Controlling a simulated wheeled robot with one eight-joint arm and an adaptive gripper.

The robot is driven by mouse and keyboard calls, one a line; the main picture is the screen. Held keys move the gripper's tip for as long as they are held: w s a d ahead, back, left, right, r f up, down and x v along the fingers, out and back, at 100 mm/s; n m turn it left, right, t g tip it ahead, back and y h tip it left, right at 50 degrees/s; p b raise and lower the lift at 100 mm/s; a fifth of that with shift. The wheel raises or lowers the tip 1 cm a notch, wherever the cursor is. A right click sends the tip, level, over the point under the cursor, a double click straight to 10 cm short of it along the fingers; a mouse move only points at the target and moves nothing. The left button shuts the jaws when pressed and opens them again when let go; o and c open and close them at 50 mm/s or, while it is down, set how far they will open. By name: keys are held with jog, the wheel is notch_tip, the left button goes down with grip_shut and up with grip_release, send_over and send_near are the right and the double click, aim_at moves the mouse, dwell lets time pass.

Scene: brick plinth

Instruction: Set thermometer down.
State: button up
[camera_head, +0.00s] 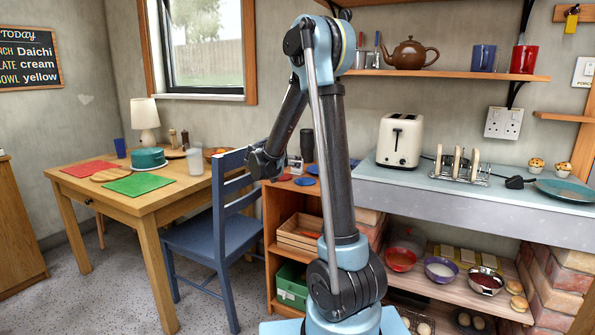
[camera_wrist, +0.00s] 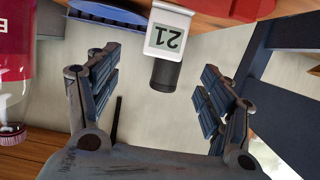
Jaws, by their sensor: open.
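A blue disc (camera_wrist: 108,13) and red disc (camera_wrist: 238,8) lie by the thermometer. A clear bottle with a red label (camera_wrist: 14,60) stands close at the left of the wrist view. A blue chair (camera_head: 215,215) is close beside the shelf unit. A dark cup (camera_head: 307,145) stands behind.

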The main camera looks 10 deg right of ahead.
send_over(297, 172)
jog(key=w, duration=0.1)
notch_tip(297, 172, down, 3)
jog(key=shift+w+d, duration=0.1)
jog(key=shift+d, duration=0.05)
jog(key=shift+c, duration=0.5)
jog(key=c, duration=1.2)
jog(key=shift+o, duration=0.2)
